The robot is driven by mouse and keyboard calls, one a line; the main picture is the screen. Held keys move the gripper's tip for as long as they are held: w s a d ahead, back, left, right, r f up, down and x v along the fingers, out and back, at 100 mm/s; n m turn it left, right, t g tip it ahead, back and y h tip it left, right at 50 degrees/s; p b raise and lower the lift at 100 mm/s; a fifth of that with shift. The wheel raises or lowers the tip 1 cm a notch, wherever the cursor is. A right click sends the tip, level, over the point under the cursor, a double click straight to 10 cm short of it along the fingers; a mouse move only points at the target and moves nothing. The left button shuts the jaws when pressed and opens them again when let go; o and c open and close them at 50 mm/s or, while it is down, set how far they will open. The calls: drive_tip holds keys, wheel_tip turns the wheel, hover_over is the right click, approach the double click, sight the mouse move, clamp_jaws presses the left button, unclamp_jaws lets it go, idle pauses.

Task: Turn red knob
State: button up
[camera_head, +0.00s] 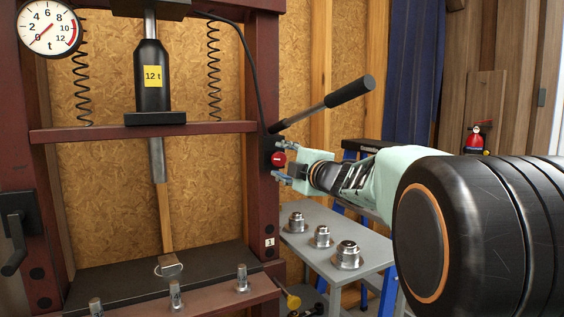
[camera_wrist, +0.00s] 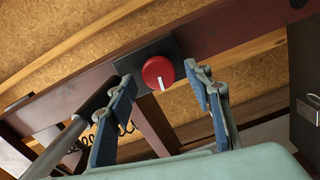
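The red knob (camera_head: 278,159) sits on a dark plate on the right post of the press frame. In the wrist view the round red knob (camera_wrist: 158,73) has a white mark near its lower edge, and its black mounting plate (camera_wrist: 128,66) shows around it. My gripper (camera_head: 280,162) is close to the knob, coming from the right. In the wrist view its two blue-padded fingers (camera_wrist: 163,88) are spread apart, with the knob between and beyond their tips. The gripper is open and holds nothing. I cannot tell whether a fingertip touches the knob.
A lever with a black grip (camera_head: 350,91) slants up above my gripper. The press frame (camera_head: 262,200) is to the left.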

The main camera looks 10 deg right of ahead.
drive_tip(key=v, duration=0.7)
drive_tip(key=shift+s, duration=0.2)
drive_tip(key=shift+d, duration=0.1)
